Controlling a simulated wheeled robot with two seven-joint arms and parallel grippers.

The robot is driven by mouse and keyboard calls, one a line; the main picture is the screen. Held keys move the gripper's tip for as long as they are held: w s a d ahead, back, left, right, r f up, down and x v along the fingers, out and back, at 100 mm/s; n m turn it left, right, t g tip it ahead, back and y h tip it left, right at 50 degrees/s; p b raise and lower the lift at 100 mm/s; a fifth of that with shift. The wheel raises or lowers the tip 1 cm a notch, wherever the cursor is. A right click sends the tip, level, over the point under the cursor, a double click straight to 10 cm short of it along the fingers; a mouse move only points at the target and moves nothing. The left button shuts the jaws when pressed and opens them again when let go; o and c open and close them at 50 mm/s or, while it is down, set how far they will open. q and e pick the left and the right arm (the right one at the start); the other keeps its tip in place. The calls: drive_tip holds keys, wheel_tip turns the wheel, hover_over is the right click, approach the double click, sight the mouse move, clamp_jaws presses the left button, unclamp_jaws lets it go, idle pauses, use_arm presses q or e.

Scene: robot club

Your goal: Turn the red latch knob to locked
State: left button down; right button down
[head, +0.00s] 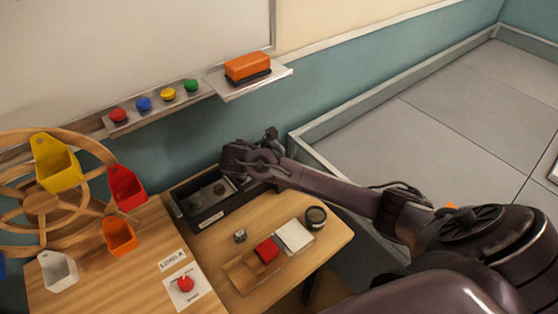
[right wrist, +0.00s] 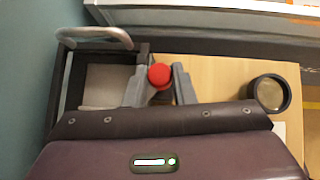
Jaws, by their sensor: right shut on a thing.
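The red latch knob (right wrist: 159,76) is round and shows in the right wrist view at the right edge of a dark box (right wrist: 60,98). My right gripper (right wrist: 160,72) has a grey finger on each side of the knob and is shut on it. In the head view my right arm reaches in from the right, and its gripper end (head: 243,162) is over the far side of the dark box (head: 198,222); there the knob is hidden behind the arm. The knob's turn position cannot be read. My left gripper is in neither view.
Another red knob (head: 185,284) sits on a white plate at the front. A wooden wheel (head: 42,204) with coloured buckets stands left. A dark round cup (head: 316,217), a red block (head: 267,250) and a small metal piece (head: 240,236) are on the wooden table (head: 334,240).

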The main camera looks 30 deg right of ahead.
drive_tip(key=shift+m+g+p, duration=0.5)
drive_tip(key=shift+m, duration=0.2)
drive_tip(key=c, duration=1.2)
unclamp_jaws()
drive_tip(key=shift+a+r, duration=0.35)
drive_tip(key=shift+a, duration=0.1)
drive_tip(key=p+v, duration=0.1)
drive_tip(key=v, duration=0.5)
drive_tip(key=shift+a+r+p, duration=0.25)
drive_tip(key=shift+r+p, duration=0.05)
drive_tip(key=shift+p, duration=0.1)
